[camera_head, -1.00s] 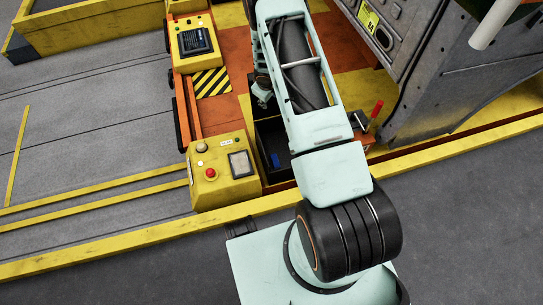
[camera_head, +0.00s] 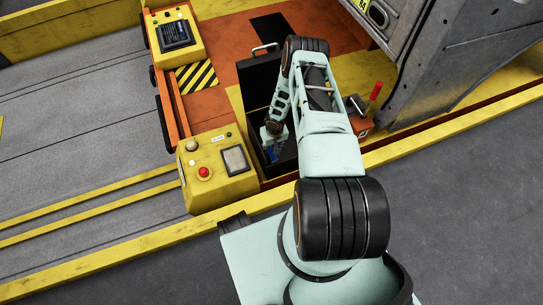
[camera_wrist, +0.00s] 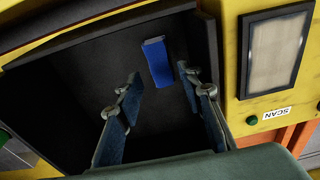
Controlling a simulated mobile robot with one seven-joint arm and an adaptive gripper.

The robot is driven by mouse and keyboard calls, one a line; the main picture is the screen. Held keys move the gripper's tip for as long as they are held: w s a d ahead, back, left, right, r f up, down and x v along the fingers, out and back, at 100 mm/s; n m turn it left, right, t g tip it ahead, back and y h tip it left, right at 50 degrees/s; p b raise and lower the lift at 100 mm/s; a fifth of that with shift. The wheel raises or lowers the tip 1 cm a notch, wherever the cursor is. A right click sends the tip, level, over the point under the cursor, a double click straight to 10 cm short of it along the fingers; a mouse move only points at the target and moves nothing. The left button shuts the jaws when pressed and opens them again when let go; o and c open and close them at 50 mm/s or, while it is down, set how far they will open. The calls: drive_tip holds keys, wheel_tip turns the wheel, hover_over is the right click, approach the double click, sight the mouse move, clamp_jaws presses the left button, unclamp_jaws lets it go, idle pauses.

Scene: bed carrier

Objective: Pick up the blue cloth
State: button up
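The blue cloth (camera_wrist: 157,62) is a small folded rectangle on the floor of a dark open box (camera_wrist: 45,115). In the wrist view it lies beyond my gripper (camera_wrist: 160,80), roughly in line with the gap between the fingers and apart from them. My gripper is open and empty, with its fingers spread left and right. In the head view a bit of the blue cloth (camera_head: 271,153) shows inside the black box (camera_head: 284,167), below my gripper (camera_head: 270,141). My arm hides part of the box.
The box's lid (camera_head: 260,78) stands open at its far side. A yellow control panel (camera_head: 215,172) with a red button is close on the left. A red-handled lever (camera_head: 375,92) and a grey metal machine (camera_head: 440,75) stand on the right.

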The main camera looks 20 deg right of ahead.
sight(272, 155)
drive_tip(key=f+b, duration=0.2)
drive_tip(key=f, duration=0.3)
drive_tip(key=shift+w+f+b, duration=0.25)
drive_tip(key=shift+w+b, duration=0.1)
drive_tip(key=shift+b, duration=0.05)
drive_tip(key=shift+r, duration=0.1)
drive_tip(key=c, duration=0.7)
drive_tip(key=shift+r, duration=0.1)
